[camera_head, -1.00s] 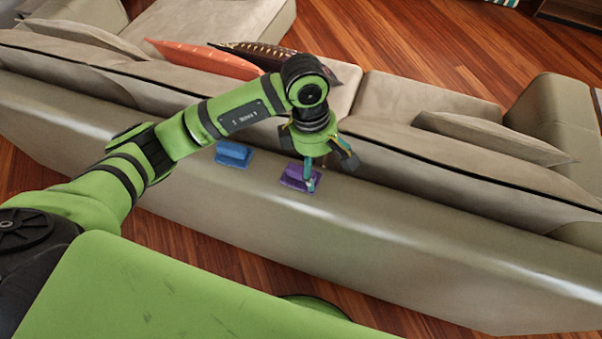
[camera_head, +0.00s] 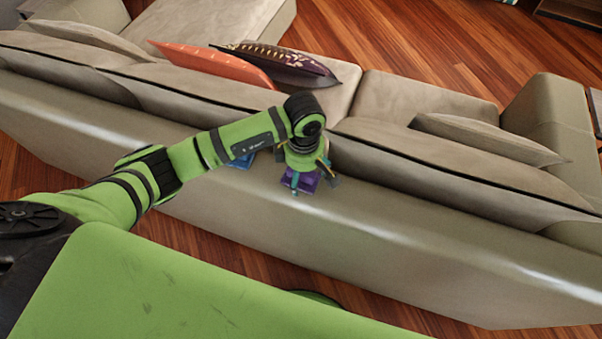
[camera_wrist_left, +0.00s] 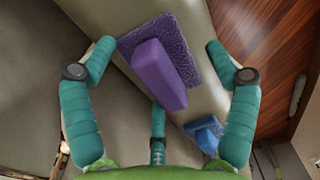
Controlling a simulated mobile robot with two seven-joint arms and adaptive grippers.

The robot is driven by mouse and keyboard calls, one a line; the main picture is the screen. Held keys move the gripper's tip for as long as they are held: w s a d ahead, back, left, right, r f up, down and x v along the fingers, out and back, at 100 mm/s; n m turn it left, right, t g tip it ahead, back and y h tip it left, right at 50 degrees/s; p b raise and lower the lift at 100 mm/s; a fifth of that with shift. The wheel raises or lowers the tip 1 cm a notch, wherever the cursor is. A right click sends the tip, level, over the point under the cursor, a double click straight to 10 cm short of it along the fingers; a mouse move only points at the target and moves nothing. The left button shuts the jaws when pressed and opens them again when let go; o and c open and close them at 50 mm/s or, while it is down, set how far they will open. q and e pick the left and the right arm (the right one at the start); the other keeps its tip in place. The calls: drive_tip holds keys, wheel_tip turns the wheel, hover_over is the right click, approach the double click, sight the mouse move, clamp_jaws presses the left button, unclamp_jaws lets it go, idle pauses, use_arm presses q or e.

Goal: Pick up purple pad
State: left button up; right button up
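The purple pad (camera_head: 301,182) lies on the top of the sofa's back, partly covered by my left gripper in the head view. In the left wrist view the purple pad (camera_wrist_left: 160,62) shows a block-shaped grip on a flat textured base. My left gripper (camera_head: 309,182) is right above it, pointing down. In the left wrist view its teal fingers (camera_wrist_left: 160,60) are spread wide, on either side of the pad, with a third finger below. They hold nothing. My right gripper is not in view.
A blue pad (camera_head: 240,160) lies left of the purple one, partly behind my arm; it also shows in the left wrist view (camera_wrist_left: 205,134). The beige sofa (camera_head: 420,230) has an orange cushion (camera_head: 213,64) and a dark patterned cushion (camera_head: 280,66).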

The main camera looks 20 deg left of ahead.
use_arm(q)
drive_tip(key=c, duration=1.3)
drive_tip(key=shift+s, duration=0.1)
drive_tip(key=shift+c, duration=0.4)
drive_tip(key=shift+f, duration=0.1)
wheel_tip(320, 180, up, 9)
drive_tip(key=b, duration=0.2)
drive_tip(key=shift+b, duration=0.35)
drive_tip(key=shift+r, duration=0.65)
